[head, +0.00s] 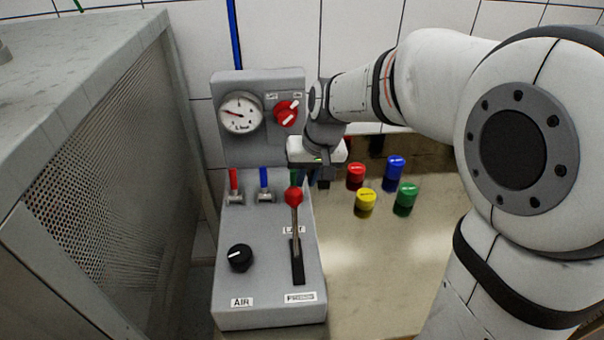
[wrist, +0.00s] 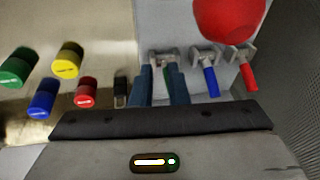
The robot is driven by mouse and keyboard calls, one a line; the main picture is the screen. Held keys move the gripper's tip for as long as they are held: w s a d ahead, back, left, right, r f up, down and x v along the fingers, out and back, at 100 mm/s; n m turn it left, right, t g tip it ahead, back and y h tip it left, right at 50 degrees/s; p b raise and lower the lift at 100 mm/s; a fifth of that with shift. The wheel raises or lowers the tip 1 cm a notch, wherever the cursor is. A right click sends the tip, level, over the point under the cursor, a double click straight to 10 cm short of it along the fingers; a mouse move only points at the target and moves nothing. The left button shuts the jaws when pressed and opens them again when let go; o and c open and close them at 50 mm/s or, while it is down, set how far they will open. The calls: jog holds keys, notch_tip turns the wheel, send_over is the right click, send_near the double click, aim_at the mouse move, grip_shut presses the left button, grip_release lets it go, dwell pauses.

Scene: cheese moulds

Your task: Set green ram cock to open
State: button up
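The green ram cock shows as a green sliver (wrist: 167,73) between my fingers in the wrist view, its grey valve body just beyond; most of its handle is hidden. In the head view only a bit of green (head: 293,177) shows beside the red lever knob. My gripper (wrist: 160,88) is open, its two fingers apart on either side of the green handle, with the handle closer to the right finger. In the head view my gripper (head: 322,177) is at the right edge of the grey console. I cannot tell whether a finger touches the handle.
Blue cock (head: 264,180) and red cock (head: 233,182) stand left of the green one, handles up. The red-knobbed press lever (head: 294,197) stands close in front. Several coloured capped moulds, including a yellow one (head: 366,200), stand right on the bench. A perforated metal cabinet (head: 110,190) stands left.

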aim_at(294, 182)
jog(key=s+f+m+y+b, duration=0.1)
jog(key=f, duration=0.1)
jog(key=s+d+f+m+g+y+b, duration=0.1)
jog(key=f+y+b, duration=0.1)
jog(key=s+d+f+g+y+b, duration=0.1)
jog(key=f, duration=0.1)
jog(key=shift+s+f+m+y, duration=0.15)
jog(key=shift+f+m+y, duration=0.15)
jog(key=shift+m, duration=0.1)
grip_shut()
jog(key=shift+f+m+y+b, duration=0.1)
jog(key=shift+m+y+b, duration=0.3)
jog(key=shift+y+b, duration=0.4)
jog(key=w+d+r+m+t+y+b, duration=0.1)
jog(key=w+d+m+t+y+b, duration=0.3)
jog(key=w+d+t+y+b, duration=0.4)
jog(key=shift+h, duration=0.3)
jog(key=p+x, duration=0.1)
jog(key=x, duration=0.4)
jog(key=p+x, duration=0.1)
jog(key=x, duration=0.4)
jog(key=shift+w+a+r, duration=0.2)
jog(key=shift+a+r, duration=0.05)
jog(key=s, duration=0.2)
jog(key=shift+s+a+r+p, duration=0.1)
jog(key=shift+s+a+p, duration=0.2)
jog(key=shift+s+a, duration=0.2)
jog(key=shift+s, duration=0.3)
